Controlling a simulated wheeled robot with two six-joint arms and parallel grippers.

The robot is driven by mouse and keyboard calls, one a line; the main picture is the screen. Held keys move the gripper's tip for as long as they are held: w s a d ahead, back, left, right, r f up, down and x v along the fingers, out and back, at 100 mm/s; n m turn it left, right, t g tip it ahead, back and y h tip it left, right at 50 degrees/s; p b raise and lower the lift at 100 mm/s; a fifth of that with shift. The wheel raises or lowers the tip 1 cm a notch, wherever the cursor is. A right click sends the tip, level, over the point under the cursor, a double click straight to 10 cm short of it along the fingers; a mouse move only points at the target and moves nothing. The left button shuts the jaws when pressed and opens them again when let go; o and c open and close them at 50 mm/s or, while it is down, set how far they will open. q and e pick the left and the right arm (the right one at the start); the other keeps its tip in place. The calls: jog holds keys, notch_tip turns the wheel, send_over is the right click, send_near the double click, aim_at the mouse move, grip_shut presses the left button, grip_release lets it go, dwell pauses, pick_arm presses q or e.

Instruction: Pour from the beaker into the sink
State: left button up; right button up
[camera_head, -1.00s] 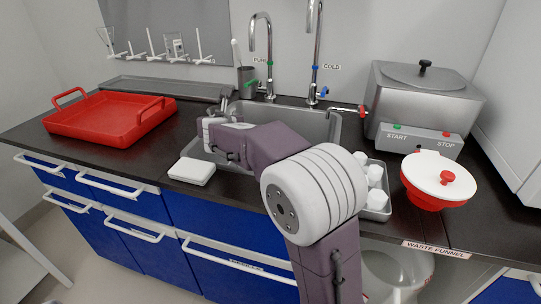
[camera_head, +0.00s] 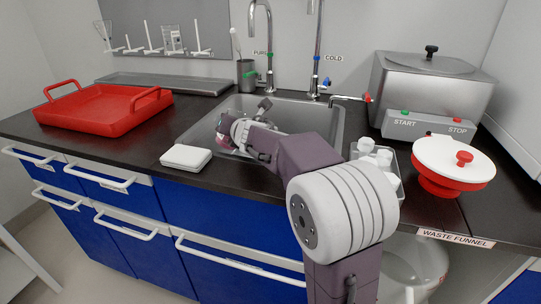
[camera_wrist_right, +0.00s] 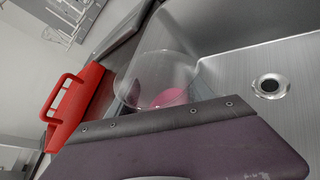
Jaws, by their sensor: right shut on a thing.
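The sink (camera_head: 315,125) is a steel basin set in the dark counter. My right arm reaches over it, and my right gripper (camera_head: 246,122) is over the basin's left part. It is shut on the clear glass beaker (camera_wrist_right: 150,68). A little pink liquid (camera_wrist_right: 172,97) shows in the beaker in the right wrist view. In the head view the beaker (camera_head: 224,123) is small and mostly hidden by the gripper, with a pinkish patch showing. The beaker looks tilted, but I cannot tell whether liquid is leaving it. The drain (camera_wrist_right: 270,86) shows in the wrist view. My left gripper is not in view.
A red tray (camera_head: 105,117) is on the counter at left, with a white case (camera_head: 186,157) in front of the sink. Two taps (camera_head: 268,60) rise behind the basin. A tray with white-capped bottles (camera_head: 378,158) and a red waste funnel (camera_head: 452,165) are at right.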

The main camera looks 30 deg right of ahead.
aim_at(237, 113)
jog(key=shift+d+r+m+p, duration=0.3)
jog(key=shift+r+p, duration=0.1)
jog(key=shift+r, duration=0.25)
jog(key=shift+s+d+r+m, duration=0.2)
jog(key=shift+s+d+m, duration=0.05)
jog(key=shift+s+m, duration=0.05)
jog(key=shift+d+f+m+t+y, duration=0.1)
jog(key=shift+f+m+t+y, duration=0.2)
jog(key=shift+f+t+y, duration=0.1)
jog(key=shift+d+m+b, duration=0.1)
jog(key=shift+m+b, duration=0.3)
jog(key=shift+r, duration=0.15)
jog(key=shift+r+m+y, duration=0.1)
jog(key=shift+m+y, duration=0.2)
jog(key=shift+d+r+m+t+y+p, duration=0.1)
jog(key=shift+r+m+t+y+p, duration=0.3)
jog(key=shift+r+m+t+p, duration=0.55)
jog(key=shift+s+m, duration=0.1)
jog(key=shift+m, duration=0.45)
jog(key=shift+d+r, duration=0.1)
jog(key=shift+r, duration=0.05)
